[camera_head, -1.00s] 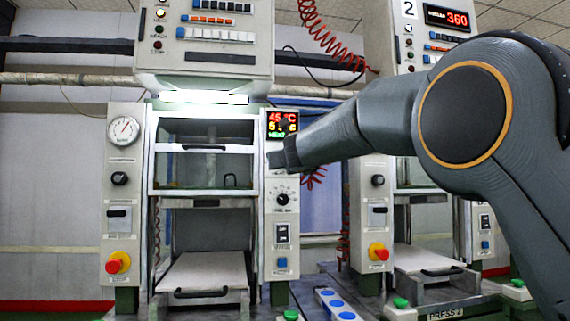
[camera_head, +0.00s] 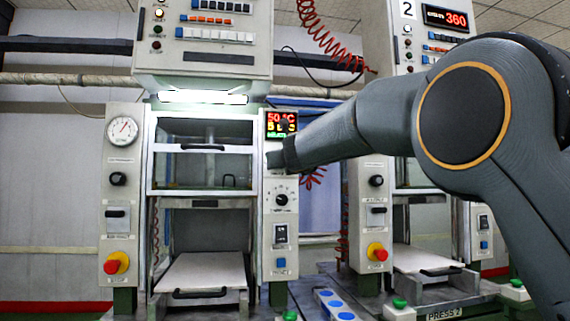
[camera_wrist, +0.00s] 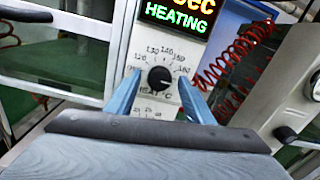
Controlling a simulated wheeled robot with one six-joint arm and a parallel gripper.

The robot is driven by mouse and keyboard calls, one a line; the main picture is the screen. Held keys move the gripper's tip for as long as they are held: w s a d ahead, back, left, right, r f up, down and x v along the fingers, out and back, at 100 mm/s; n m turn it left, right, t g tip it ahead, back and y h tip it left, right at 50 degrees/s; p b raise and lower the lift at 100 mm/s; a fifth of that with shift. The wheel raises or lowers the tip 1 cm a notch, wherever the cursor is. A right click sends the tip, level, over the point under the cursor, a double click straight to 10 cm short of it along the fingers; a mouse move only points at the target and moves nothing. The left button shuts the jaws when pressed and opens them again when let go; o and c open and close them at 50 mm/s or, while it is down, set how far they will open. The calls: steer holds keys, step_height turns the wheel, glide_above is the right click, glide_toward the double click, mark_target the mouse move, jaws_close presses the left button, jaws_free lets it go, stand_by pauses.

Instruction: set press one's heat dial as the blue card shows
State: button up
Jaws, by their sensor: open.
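Press one's heat dial (camera_head: 281,199) is a black knob on a white scale plate, on the right column of the left press. In the wrist view the dial (camera_wrist: 159,78) shows numbers around its top and "HEAT °C" below; its exact setting is too small to tell. My gripper (camera_wrist: 161,86) is open, its two blue-grey fingers either side of the dial, apparently not touching it. The display (camera_head: 281,124) above reads about 50 °C, with "HEATING" in the wrist view. I see no blue card.
A red stop button (camera_head: 116,263) and a pressure gauge (camera_head: 122,130) are on the left column. Press two (camera_head: 415,220) stands at the right. A tray with blue discs (camera_head: 335,303) lies in front. A red coiled hose (camera_wrist: 236,68) hangs right of the dial.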

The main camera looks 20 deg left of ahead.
steer(key=shift+s, duration=0.1)
steer(key=b+v, duration=0.3)
steer(key=v, duration=0.4)
steer(key=shift+s+d+b, duration=0.15)
steer(key=shift+s+b, duration=0.05)
steer(key=shift+b, duration=0.1)
